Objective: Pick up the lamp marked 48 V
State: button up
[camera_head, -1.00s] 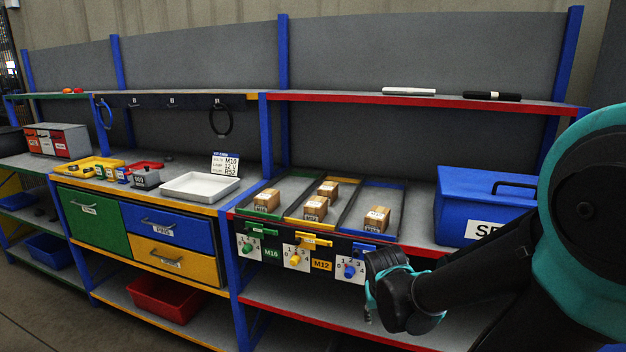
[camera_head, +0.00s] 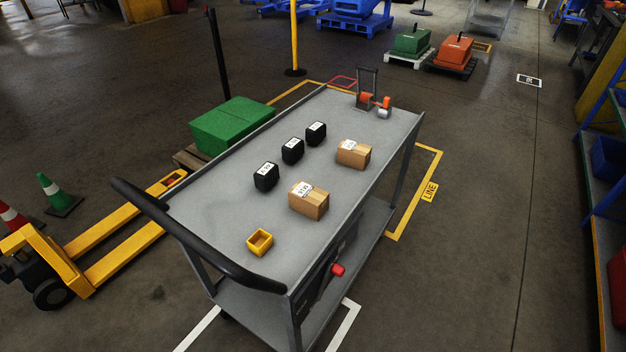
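No lamp that I can make out as marked 48 V shows in the head view. Several black blocks with white labels stand in a row on a grey cart (camera_head: 215,215): a near one (camera_head: 266,176), a middle one (camera_head: 292,150) and a far one (camera_head: 316,133). Their labels are too small to read surely, and I cannot tell whether any is a lamp. Two brown cartons with white labels, a near one (camera_head: 309,202) and a far one (camera_head: 353,154), sit to their right. My gripper is not in view.
A small yellow open box (camera_head: 260,242) sits near the cart's black handle (camera_head: 200,240). An orange and grey device (camera_head: 373,103) stands at the far end. A yellow pallet jack (camera_head: 110,240) and a green crate (camera_head: 231,125) are left. Floor right of the cart is clear.

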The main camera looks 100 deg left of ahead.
aim_at(266, 176)
jog(key=l+u, duration=0.25)
jog(key=u, duration=0.2)
jog(key=l+u, duration=0.25)
jog(key=u, duration=3.15)
jog(key=j, duration=0.1)
